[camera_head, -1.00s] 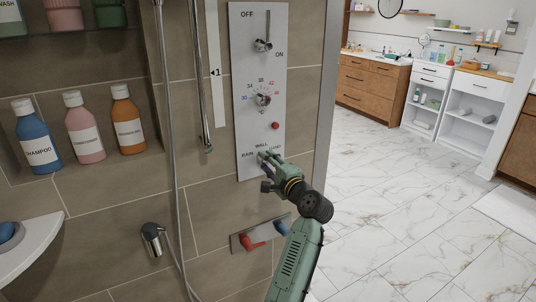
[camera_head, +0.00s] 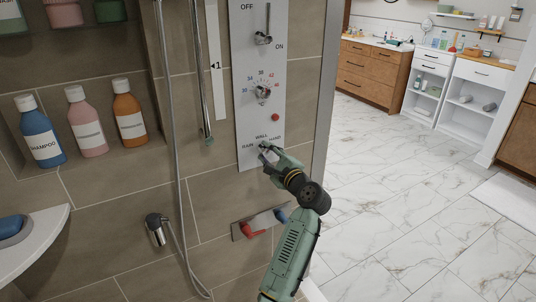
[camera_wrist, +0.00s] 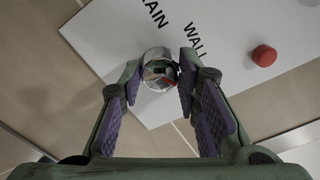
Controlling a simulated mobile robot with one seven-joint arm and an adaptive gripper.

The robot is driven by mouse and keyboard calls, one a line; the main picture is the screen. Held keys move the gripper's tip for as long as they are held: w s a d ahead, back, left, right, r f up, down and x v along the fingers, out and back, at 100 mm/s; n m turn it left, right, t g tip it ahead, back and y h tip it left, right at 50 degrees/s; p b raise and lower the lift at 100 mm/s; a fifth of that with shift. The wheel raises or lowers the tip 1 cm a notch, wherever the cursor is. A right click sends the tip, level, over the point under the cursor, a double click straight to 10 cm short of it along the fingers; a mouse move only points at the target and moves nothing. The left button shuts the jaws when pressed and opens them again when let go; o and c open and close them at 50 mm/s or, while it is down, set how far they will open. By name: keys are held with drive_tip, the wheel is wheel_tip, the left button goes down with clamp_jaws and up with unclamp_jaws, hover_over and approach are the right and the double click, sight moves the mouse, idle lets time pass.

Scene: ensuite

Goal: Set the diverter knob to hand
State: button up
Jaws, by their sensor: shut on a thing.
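The diverter knob (camera_wrist: 158,70) is a shiny chrome knob at the bottom of the white shower panel (camera_head: 247,100). My gripper (camera_wrist: 161,73) has its purple-padded fingers on either side of it, shut on it. In the head view my gripper (camera_head: 266,153) is at the panel's lower end and mostly hides the knob. The labels RAIN, WALL and HAND are around it in the head view. In the wrist view WALL and part of RAIN show; HAND is not in sight. I cannot tell clearly which label the knob points to.
A red button (camera_head: 275,117), a temperature dial (camera_head: 262,92) and an ON/OFF lever (camera_head: 263,39) are above on the panel. A plate with red and blue handles (camera_head: 262,222) is below, close to my arm. A hose (camera_head: 174,130) hangs left. Floor to the right is clear.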

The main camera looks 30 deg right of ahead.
drive_tip(key=o, duration=1.2)
drive_tip(key=shift+c, duration=0.2)
drive_tip(key=s, duration=1.2)
